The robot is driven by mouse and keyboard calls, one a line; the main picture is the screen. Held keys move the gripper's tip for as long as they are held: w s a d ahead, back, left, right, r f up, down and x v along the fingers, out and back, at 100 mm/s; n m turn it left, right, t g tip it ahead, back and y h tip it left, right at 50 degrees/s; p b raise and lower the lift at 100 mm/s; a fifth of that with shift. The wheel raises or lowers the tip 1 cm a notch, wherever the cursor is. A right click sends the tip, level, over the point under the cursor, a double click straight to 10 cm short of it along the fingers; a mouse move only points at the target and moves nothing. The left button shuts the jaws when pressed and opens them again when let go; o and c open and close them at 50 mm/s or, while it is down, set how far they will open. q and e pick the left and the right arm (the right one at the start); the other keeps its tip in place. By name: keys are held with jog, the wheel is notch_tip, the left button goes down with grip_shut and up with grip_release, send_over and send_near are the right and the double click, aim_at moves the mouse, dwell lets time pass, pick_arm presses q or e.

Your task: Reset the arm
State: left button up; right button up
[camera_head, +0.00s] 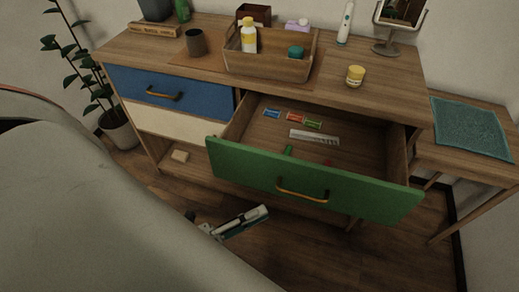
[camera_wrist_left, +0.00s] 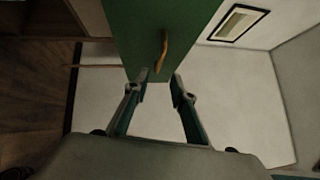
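My left gripper (camera_head: 256,215) is in front of and below the open green drawer (camera_head: 370,196) in the head view, apart from it. In the left wrist view my left gripper (camera_wrist_left: 160,79) has its two fingers spread, with nothing between them. The drawer's brass handle (camera_wrist_left: 163,50) shows just beyond the fingertips there, on the green front (camera_wrist_left: 125,25). The handle also shows in the head view (camera_head: 302,194). My right gripper is in neither view.
The drawer sticks out of the wooden cabinet (camera_head: 140,50) and holds a comb (camera_head: 313,137) and small coloured items. A wooden tray (camera_head: 270,67) with bottles and a yellow jar (camera_head: 355,76) stand on top. A side table (camera_head: 470,165) is at right.

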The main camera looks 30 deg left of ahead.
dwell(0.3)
pick_arm(q)
notch_tip(320, 180, down, 10)
jog(key=n+g+y+p, duration=0.5)
jog(key=n+g+y, duration=0.1)
jog(key=n, duration=1.5)
jog(key=shift+w+a+g+y+p, duration=0.15)
jog(key=shift+a+g+y+p, duration=0.15)
jog(key=shift+a+y+p, duration=0.1)
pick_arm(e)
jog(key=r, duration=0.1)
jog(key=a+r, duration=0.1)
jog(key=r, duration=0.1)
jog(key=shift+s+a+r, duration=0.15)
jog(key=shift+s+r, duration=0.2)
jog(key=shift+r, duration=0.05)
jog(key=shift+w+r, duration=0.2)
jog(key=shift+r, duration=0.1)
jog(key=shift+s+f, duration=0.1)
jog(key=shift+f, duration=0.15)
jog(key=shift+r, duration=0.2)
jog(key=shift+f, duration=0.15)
